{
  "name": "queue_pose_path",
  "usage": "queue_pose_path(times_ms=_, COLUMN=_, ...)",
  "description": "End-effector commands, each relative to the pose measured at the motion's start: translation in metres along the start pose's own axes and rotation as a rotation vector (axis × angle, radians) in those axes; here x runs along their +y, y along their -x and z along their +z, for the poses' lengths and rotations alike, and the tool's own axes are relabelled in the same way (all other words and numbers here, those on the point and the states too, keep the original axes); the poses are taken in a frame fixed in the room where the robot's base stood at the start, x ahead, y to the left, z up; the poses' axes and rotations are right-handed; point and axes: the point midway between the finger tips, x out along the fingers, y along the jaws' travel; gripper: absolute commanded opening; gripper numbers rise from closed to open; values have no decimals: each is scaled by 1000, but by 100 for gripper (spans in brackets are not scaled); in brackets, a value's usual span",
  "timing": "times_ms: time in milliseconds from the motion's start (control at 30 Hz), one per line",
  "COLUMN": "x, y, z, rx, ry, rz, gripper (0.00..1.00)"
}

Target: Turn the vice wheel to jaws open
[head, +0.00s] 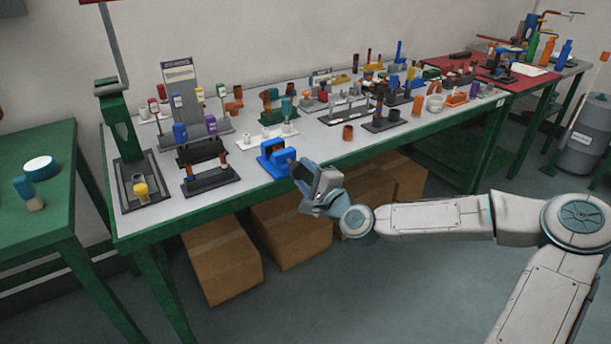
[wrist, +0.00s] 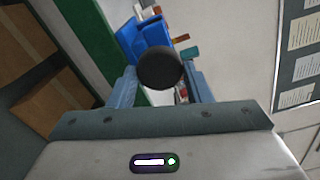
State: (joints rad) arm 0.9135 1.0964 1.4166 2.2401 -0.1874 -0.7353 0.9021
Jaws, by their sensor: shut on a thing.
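The blue vice (head: 275,158) sits near the front edge of the grey-topped workbench (head: 225,190). It also shows in the wrist view (wrist: 146,38), beyond my gripper. My gripper (head: 300,170) reaches in from the right at the bench's front edge, close against the front of the vice. In the wrist view, a round dark wheel (wrist: 161,68) lies between the two fingers of my gripper (wrist: 160,75), and the gripper is shut on it. The wheel hides part of the vice behind it. The vice jaws are too small to judge in the head view.
Black stands (head: 208,180) with small parts stand left of the vice, and a brown cup (head: 347,132) stands to its right. Many fittings crowd the back of the bench. Cardboard boxes (head: 222,262) stand underneath. The floor in front is clear.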

Motion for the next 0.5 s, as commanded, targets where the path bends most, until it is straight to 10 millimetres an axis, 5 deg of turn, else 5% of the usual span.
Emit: queue_pose_path(times_ms=500, x=0, y=0, z=1, rx=-2, ry=496, rz=3, gripper=22)
